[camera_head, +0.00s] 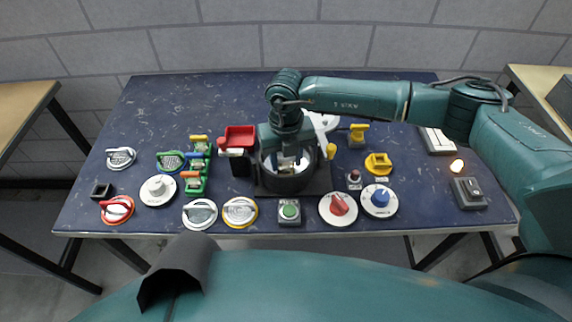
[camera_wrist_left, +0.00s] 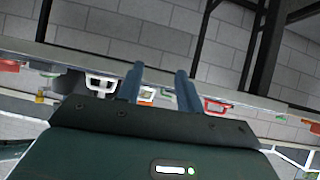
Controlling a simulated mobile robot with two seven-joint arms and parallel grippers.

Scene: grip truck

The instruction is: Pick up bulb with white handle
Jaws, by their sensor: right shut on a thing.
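My right gripper (camera_head: 288,168) reaches down into a round black holder (camera_head: 290,184) near the middle of the table. It is shut on a small pale thing, mostly hidden by the gripper; I cannot tell whether it is the bulb with the white handle. A lit bulb (camera_head: 457,166) glows at the right, by a dark switch box (camera_head: 468,192). Discs with whitish handles lie at the far left (camera_head: 121,157) and the front (camera_head: 200,213). My left gripper (camera_wrist_left: 160,75) shows in the left wrist view, fingers apart and empty, below the table edge.
The dark blue table (camera_head: 220,100) is clear at its back left. A red bin (camera_head: 239,138) stands left of the holder. Red (camera_head: 338,208) and blue (camera_head: 379,200) knobs and a green button (camera_head: 289,210) line the front. Green racks (camera_head: 196,165) stand at left.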

